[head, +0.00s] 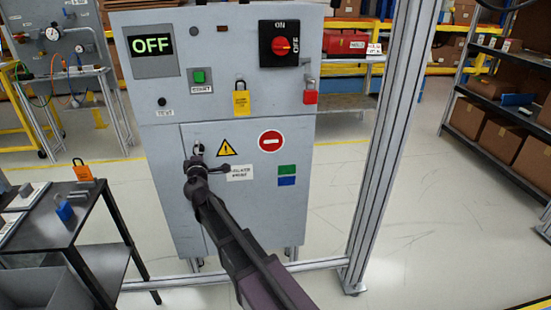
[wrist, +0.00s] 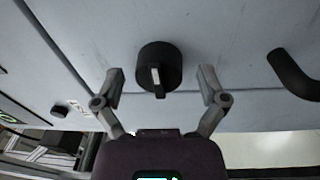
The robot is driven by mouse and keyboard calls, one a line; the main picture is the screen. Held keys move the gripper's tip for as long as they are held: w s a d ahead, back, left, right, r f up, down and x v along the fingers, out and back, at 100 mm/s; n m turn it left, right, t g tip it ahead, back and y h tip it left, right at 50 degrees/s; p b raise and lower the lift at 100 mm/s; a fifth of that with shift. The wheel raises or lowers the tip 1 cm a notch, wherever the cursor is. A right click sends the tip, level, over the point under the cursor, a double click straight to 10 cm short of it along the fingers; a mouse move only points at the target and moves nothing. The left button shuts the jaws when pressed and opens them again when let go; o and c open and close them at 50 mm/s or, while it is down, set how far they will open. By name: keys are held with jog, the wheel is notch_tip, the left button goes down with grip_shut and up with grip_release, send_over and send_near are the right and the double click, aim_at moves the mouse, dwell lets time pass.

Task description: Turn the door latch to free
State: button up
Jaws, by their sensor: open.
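The door latch (wrist: 159,68) is a round black knob with a pale, narrow grip bar across its face. In the wrist view the bar stands nearly upright. My gripper (wrist: 161,75) is open, with one finger on each side of the knob and a visible gap at both sides. In the head view my gripper (head: 197,163) is at the upper left of the cabinet door (head: 240,215). There my gripper and arm hide most of the latch.
A dark curved handle (wrist: 292,75) sticks out right of the latch in the wrist view. The grey cabinet (head: 215,105) has an OFF display (head: 152,46) and a red rotary switch (head: 281,45). A black side table (head: 60,235) stands left; a metal post (head: 385,150) stands right.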

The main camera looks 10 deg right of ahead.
jog(key=shift+n, duration=2.7)
jog(key=shift+n+g+y+p, duration=0.3)
jog(key=shift+n+g+p, duration=0.15)
jog(key=shift+n, duration=1.85)
jog(key=s, duration=1.4)
jog(key=s+d+r+m+g+h+p, duration=0.1)
jog(key=d+r+m+g+h+p, duration=0.1)
jog(key=d+m+p, duration=0.4)
jog(key=s+d+r+m+g+h+p, duration=0.1)
jog(key=d+m+g+p, duration=0.3)
jog(key=d, duration=0.5)
jog(key=s+d+r+m+g+h+p, duration=0.2)
jog(key=d+r+m+g+h+p, duration=0.1)
jog(key=d+m+p, duration=0.4)
jog(key=shift+d+r+m+h+p, duration=0.3)
jog(key=shift+d+h+p, duration=0.2)
jog(key=shift+d+p, duration=0.15)
